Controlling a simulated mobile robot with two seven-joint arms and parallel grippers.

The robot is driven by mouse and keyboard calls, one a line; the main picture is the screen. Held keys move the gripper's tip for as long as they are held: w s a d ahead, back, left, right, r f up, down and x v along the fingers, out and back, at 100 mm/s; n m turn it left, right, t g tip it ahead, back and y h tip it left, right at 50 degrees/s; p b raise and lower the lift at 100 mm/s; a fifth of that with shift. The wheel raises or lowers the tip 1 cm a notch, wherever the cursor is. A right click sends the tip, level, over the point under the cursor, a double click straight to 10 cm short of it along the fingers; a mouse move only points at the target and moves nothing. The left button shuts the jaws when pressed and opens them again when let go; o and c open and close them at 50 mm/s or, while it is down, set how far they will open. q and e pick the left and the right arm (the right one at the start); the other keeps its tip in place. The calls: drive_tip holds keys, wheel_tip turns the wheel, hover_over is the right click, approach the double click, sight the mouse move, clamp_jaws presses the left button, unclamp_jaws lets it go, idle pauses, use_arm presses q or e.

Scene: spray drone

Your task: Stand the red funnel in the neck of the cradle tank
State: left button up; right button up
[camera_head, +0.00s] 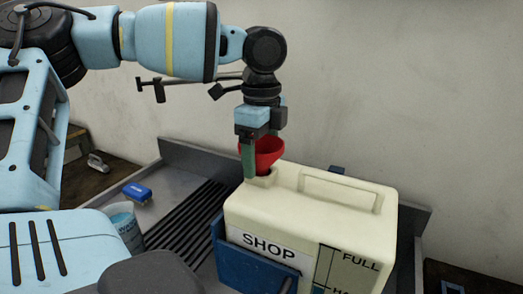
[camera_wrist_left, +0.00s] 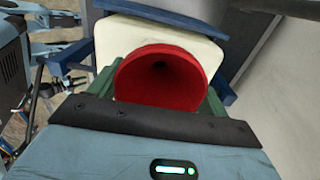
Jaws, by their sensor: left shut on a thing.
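The red funnel (camera_head: 268,153) is upright, wide mouth up, at the neck (camera_head: 262,180) of the cream cradle tank (camera_head: 310,215). My left gripper (camera_head: 250,160) points down and is shut on the funnel. In the left wrist view the funnel (camera_wrist_left: 161,80) lies between the green fingers (camera_wrist_left: 160,92), with the cream tank (camera_wrist_left: 155,38) behind it. The funnel's lower end is hidden, so I cannot tell how deep it sits in the neck. The tank stands in a blue cradle (camera_head: 250,270) and carries a SHOP label. My right gripper is not in view.
A raised grey edge (camera_head: 185,155) and a wall stand behind.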

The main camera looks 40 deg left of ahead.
sight(261, 144)
use_arm(q)
drive_tip(key=o, duration=1)
drive_tip(key=shift+r, duration=0.1)
wheel_tip(261, 144, up, 8)
drive_tip(key=shift+f, duration=0.2)
idle(0.3)
